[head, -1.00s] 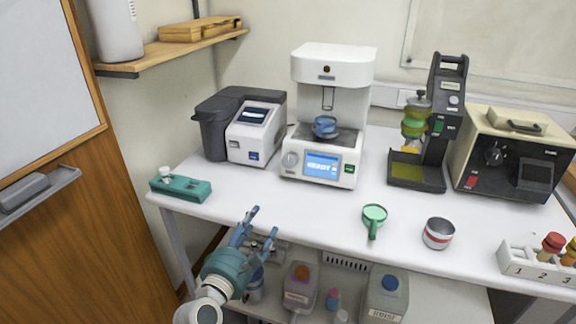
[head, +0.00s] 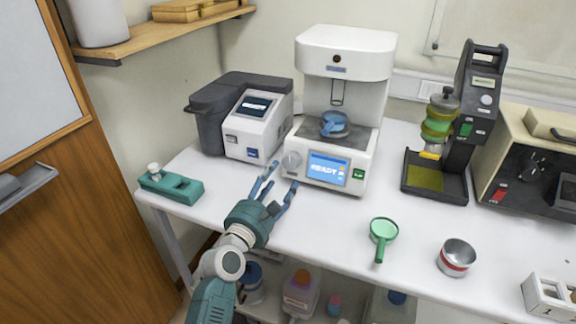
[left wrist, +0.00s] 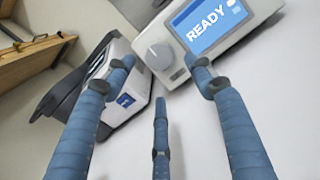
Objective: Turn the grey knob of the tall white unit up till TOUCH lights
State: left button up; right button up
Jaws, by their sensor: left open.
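The tall white unit (head: 344,88) stands at the back middle of the table, and its screen (head: 327,169) reads READY. The grey knob (head: 291,161) is on its front, left of the screen. In the left wrist view the knob (left wrist: 159,56) lies ahead, between the spread fingers. A blue cup (head: 335,123) sits on the unit's platform under its hook. My left gripper (head: 277,184) is open and empty, just in front of and below the knob, apart from it. My right gripper is not in view.
A grey and white device (head: 257,125) stands close left of the unit. A teal block (head: 171,185) lies at the table's left edge. A green strainer-like tool (head: 382,234) and a metal cup (head: 456,257) stand front right. A dark stand (head: 470,120) is to the right.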

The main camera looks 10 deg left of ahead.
aim_at(289, 167)
pick_arm(q)
jog(key=x, duration=0.4)
jog(key=shift+f, duration=0.1)
jog(key=x, duration=0.2)
jog(key=shift+w, duration=0.4)
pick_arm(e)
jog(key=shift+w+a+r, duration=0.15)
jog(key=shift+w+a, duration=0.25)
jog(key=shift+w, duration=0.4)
pick_arm(q)
jog(key=shift+c, duration=0.2)
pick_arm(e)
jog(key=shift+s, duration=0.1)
pick_arm(q)
jog(key=c, duration=0.8)
jog(key=shift+f, duration=0.15)
jog(key=shift+c, duration=1.3)
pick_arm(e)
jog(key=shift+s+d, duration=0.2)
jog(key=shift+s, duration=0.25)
